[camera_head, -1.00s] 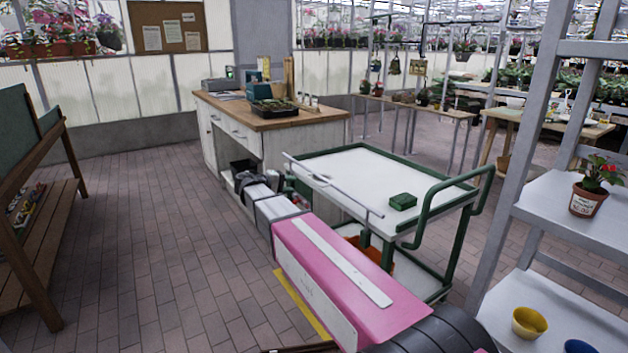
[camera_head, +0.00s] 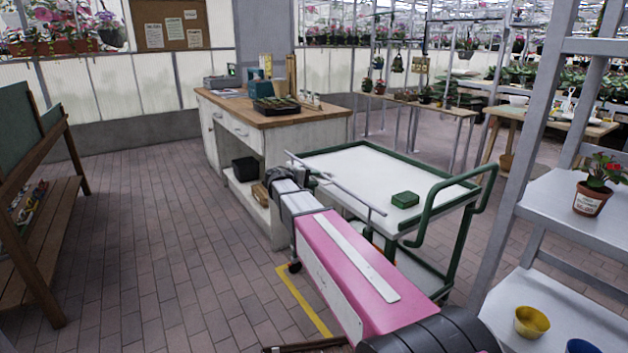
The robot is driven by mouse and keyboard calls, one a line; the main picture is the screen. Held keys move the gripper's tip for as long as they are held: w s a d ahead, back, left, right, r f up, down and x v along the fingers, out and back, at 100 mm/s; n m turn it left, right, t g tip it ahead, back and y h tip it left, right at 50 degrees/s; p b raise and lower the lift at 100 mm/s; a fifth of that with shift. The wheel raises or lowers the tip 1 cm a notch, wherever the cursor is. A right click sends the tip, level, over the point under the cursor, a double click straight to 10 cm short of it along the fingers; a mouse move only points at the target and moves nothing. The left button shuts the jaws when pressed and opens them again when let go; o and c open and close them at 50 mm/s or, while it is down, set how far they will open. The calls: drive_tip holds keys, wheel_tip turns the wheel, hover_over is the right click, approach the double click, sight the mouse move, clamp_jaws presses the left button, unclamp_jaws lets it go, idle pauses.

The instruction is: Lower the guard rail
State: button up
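The guard rail (camera_head: 335,183) is a thin grey bar along the near left side of the green-framed cart (camera_head: 360,160). It stands raised above the edge of the cart's white top, with a short post near its right end. My pink and grey arm reaches forward from the lower right, beside the cart's left side. The dark end of my arm, with my gripper (camera_head: 314,179), is close to the rail's far half, at or just below its height. The fingers are small and partly hidden, so I cannot tell whether they touch the rail or are open.
A small green box (camera_head: 405,200) lies on the cart top. A wooden-topped desk (camera_head: 270,115) stands behind the cart. A grey shelf (camera_head: 570,210) with a potted plant (camera_head: 592,185) and bowls is at right, a wooden bench (camera_head: 45,240) at left.

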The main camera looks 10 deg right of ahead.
drive_tip(key=shift+c, duration=0.4)
clamp_jaws()
wheel_tip(320, 180, down, 8)
drive_tip(key=shift+o, duration=0.4)
unclamp_jaws()
drive_tip(key=shift+f, duration=0.1)
drive_tip(key=v, duration=1)
drive_tip(key=shift+s+a, duration=0.15)
drive_tip(key=shift+a, duration=0.2)
